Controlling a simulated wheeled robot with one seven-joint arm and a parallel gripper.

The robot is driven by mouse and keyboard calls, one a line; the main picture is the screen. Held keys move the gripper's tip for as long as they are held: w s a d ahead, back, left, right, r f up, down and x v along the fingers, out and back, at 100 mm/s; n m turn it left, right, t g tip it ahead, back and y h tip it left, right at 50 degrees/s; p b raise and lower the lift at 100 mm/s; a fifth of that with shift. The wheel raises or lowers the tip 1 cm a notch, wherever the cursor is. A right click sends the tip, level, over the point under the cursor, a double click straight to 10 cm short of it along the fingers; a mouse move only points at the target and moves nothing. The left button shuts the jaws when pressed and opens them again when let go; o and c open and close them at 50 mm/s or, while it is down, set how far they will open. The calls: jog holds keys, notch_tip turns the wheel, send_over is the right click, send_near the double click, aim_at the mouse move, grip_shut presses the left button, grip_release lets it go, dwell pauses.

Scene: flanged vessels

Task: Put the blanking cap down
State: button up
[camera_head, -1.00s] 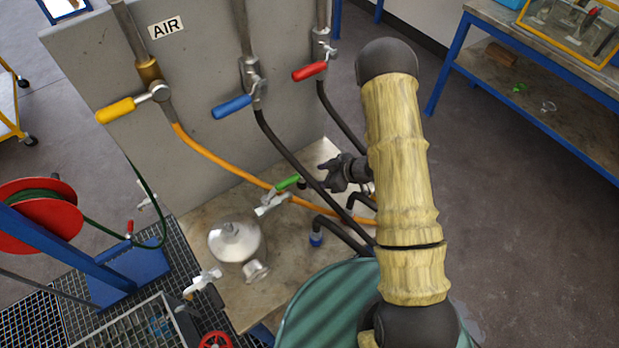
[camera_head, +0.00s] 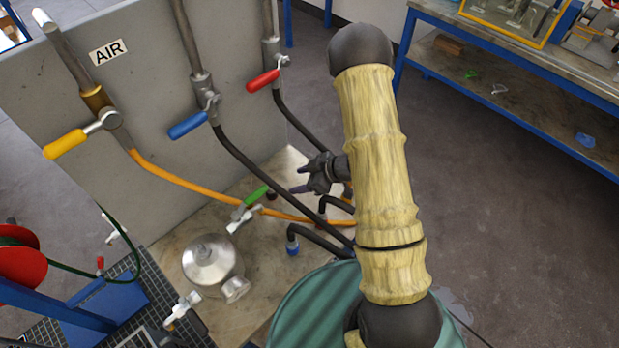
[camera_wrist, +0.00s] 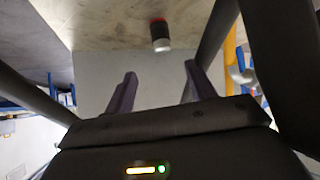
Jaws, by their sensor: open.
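My gripper (camera_head: 301,179) hangs over the back right of the bench. In the wrist view its two dark purple fingers (camera_wrist: 160,76) are apart, with nothing between them. A small dark cylinder with a pale end and a reddish end (camera_wrist: 160,35) stands on the bench surface beyond the fingertips, apart from them. It may be the blanking cap, but I cannot tell for sure. A small dark piece (camera_head: 271,195) beside the green-handled valve (camera_head: 254,197) may be the same thing in the head view. A silvery flanged vessel (camera_head: 210,262) sits on the bench.
The grey panel (camera_head: 130,140) carries pipes with a yellow lever (camera_head: 66,144), a blue lever (camera_head: 188,125) and a red lever (camera_head: 263,81). An orange hose (camera_head: 180,182) and black hoses cross the bench near my gripper.

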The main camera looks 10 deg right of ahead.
jog(key=d+r+m+t+h, duration=0.2)
jog(key=d+r+m+h, duration=0.55)
jog(key=r, duration=0.55)
jog(key=s+r+m+g, duration=0.2)
jog(key=s+r, duration=0.1)
jog(key=s, duration=0.4)
jog(key=s+r+m+g+h, duration=0.1)
jog(key=s+r+m, duration=0.2)
jog(key=s, duration=0.4)
jog(key=shift+s+a+r+g, duration=0.3)
jog(key=shift+s+a+g, duration=0.05)
jog(key=shift+g, duration=0.05)
